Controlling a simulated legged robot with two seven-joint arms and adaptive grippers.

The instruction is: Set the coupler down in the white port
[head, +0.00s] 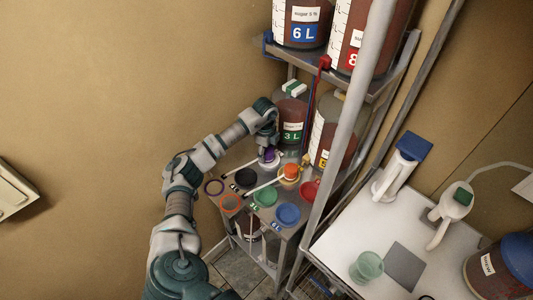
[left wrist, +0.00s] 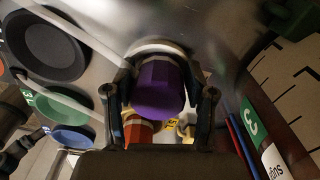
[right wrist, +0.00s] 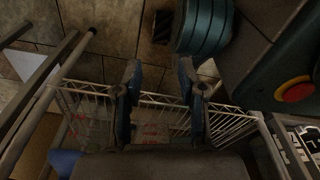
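A purple coupler (left wrist: 160,86) stands between the fingers of my left gripper (left wrist: 160,80), which look closed against its two sides. A white ring, apparently the white port (left wrist: 163,47), shows right at the coupler's far end; whether it is fully seated I cannot tell. In the head view the purple coupler (head: 269,154) is at the back of the low table, under my left gripper (head: 270,143). My right gripper (right wrist: 158,75) is open and empty above a wire basket; it is not clear in the head view.
Orange (head: 290,171), green (head: 264,196), blue (head: 287,214) and red (head: 310,191) pieces crowd the low table, with white hoses across it. A 3 L bucket (head: 291,115) stands close behind. A shelf post (head: 345,120) rises at right. A white table (head: 345,240) holds jugs and a cup.

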